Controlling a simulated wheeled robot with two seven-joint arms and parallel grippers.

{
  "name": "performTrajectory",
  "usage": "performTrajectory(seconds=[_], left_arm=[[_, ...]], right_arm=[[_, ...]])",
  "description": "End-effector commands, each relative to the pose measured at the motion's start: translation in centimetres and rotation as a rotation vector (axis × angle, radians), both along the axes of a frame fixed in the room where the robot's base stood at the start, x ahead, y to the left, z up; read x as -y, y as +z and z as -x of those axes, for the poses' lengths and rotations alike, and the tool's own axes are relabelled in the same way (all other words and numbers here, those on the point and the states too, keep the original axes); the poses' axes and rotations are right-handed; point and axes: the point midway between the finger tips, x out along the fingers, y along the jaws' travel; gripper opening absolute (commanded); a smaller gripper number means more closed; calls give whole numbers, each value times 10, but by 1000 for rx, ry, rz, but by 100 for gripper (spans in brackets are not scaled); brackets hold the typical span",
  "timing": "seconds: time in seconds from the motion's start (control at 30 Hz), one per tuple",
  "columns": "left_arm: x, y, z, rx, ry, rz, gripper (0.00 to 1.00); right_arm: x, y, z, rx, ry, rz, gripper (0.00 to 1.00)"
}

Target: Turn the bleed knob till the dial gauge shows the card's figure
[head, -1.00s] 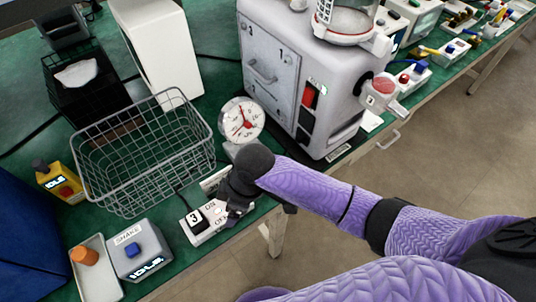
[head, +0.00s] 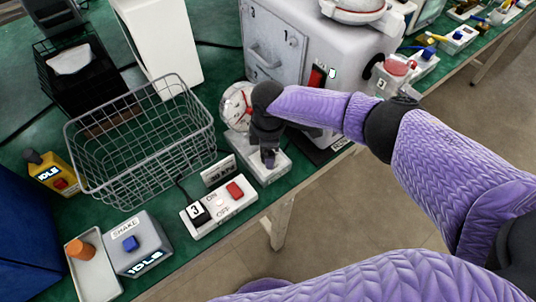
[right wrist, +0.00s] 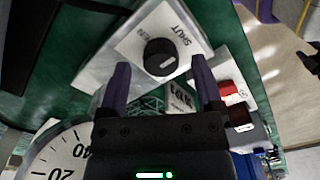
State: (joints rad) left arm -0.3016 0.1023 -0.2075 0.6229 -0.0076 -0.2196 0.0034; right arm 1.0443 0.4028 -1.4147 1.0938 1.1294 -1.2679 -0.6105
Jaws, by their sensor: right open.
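The bleed knob (right wrist: 160,57) is a dark round knob with a pale mark on a plate lettered SHUT, on a light base (head: 277,168). In the head view my right gripper (head: 269,157) hides the knob. In the right wrist view my right gripper (right wrist: 161,75) is open, its purple fingers apart, with the knob just beyond and between the tips. The dial gauge (head: 235,107) has a white face and red needle, partly covered by my gripper; its edge shows in the wrist view (right wrist: 58,158). The card (head: 218,171) appears to read 30 kPa. My left gripper is out of view.
A switch box (head: 222,212) with a red rocker, ON/OFF lettering and a 3 lies in front of the card. A wire basket (head: 140,140) stands left of the gauge. A large grey machine (head: 285,45) stands behind. The bench edge is close in front.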

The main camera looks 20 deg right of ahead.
Motion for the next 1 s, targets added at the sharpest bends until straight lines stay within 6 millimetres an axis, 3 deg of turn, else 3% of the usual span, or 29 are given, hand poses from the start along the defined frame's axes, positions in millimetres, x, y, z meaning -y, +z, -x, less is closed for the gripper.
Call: performTrajectory(seconds=[0.1, 0.37, 0.77, 1.0], left_arm=[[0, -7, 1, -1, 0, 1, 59], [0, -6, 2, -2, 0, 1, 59], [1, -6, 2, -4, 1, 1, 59], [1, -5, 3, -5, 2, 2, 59]], right_arm=[[-1, -14, 0, -1, 0, -1, 84], [-1, -14, 0, 0, 0, -1, 84], [-1, -14, 0, 0, 0, -1, 2], [-1, -14, 0, 1, -12, -2, 0]])
